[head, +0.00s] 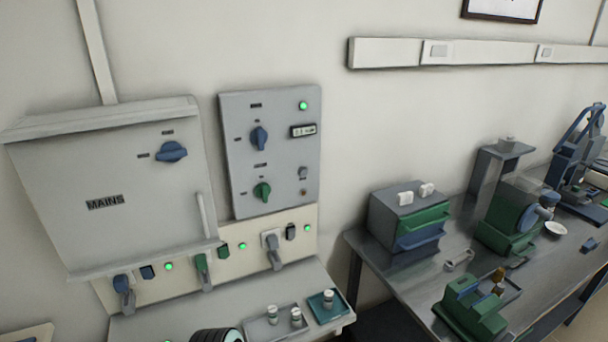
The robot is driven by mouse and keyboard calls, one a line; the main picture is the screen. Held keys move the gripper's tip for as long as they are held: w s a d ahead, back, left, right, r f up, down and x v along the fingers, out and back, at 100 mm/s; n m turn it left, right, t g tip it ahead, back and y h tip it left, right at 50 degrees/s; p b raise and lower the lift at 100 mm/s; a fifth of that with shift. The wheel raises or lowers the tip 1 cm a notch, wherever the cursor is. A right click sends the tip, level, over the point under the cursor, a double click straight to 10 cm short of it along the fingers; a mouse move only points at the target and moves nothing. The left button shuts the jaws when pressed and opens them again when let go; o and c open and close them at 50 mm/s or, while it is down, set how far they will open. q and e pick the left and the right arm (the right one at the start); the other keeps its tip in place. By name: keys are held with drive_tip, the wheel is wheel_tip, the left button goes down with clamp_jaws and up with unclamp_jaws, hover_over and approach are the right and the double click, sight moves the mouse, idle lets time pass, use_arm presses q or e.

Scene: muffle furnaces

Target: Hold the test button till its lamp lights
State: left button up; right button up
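A grey control panel (283,195) hangs on the wall, left of centre. On its right side is a small round grey button (303,172), which looks like the test button; its label is too small to read. Just below it is a small brownish lamp (303,191) that looks unlit. A green lamp (303,105) glows at the panel's top right, above a small display (303,130). The panel also has a blue knob (259,139) and a green knob (262,193). Neither of my grippers is in view, and nothing touches the button.
The MAINS cabinet (105,160) is left of the panel. Below are lever switches (273,250) with lit green lamps, above a shelf (150,328) with small trays (327,306). A bench (400,277) with several machines stands at right. The space before the panel looks clear.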

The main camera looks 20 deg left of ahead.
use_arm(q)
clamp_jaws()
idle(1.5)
